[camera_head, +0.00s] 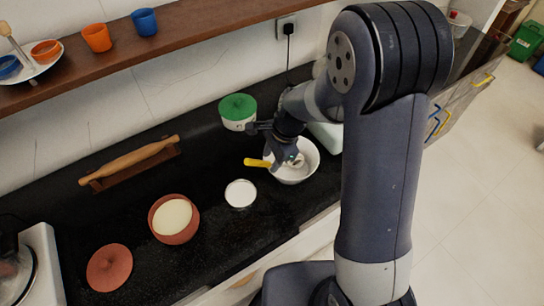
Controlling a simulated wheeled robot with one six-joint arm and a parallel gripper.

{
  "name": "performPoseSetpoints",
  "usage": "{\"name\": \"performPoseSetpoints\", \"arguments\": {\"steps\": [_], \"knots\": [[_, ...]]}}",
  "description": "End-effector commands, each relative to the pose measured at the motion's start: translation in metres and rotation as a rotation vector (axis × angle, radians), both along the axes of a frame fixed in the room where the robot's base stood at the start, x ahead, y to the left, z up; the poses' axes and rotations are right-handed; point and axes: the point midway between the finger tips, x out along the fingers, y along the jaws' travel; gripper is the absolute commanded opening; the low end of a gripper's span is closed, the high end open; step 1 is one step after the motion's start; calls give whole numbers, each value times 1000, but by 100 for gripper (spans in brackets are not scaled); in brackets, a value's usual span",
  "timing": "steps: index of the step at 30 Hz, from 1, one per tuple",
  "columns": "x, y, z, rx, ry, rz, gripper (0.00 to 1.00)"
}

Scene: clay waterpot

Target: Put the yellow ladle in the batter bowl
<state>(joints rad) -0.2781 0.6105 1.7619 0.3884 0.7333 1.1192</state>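The yellow ladle shows as a short yellow handle (257,162) pointing left past the rim of a white bowl (309,172). The rest of the ladle is mostly hidden by my gripper. My gripper (280,163) is low over the left part of the white bowl, at the handle's right end. Its fingers are small and dark, so I cannot tell whether they are closed on the handle. A terracotta bowl (188,232) with a pale, cream filling stands to the left. I cannot tell from looks alone which bowl is the batter bowl.
A small white round container (241,194) stands between the bowls. A green-lidded pot (238,111) is behind. A rolling pin (130,160) on its stand and a terracotta lid (109,268) are left. Cups (97,38) stand on the shelf above.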

Motion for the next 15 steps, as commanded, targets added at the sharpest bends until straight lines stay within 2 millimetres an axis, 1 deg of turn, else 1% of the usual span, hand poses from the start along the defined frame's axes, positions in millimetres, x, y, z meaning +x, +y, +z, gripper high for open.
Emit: {"name": "performPoseSetpoints", "arguments": {"steps": [5, 9, 11, 15], "knots": [[0, 0, 1, 0, 0, 0, 39], [1, -1, 9, 0, -3, 0, 39], [1, -3, 16, 1, -4, 0, 39], [1, -10, 41, 2, -6, -1, 39]]}}
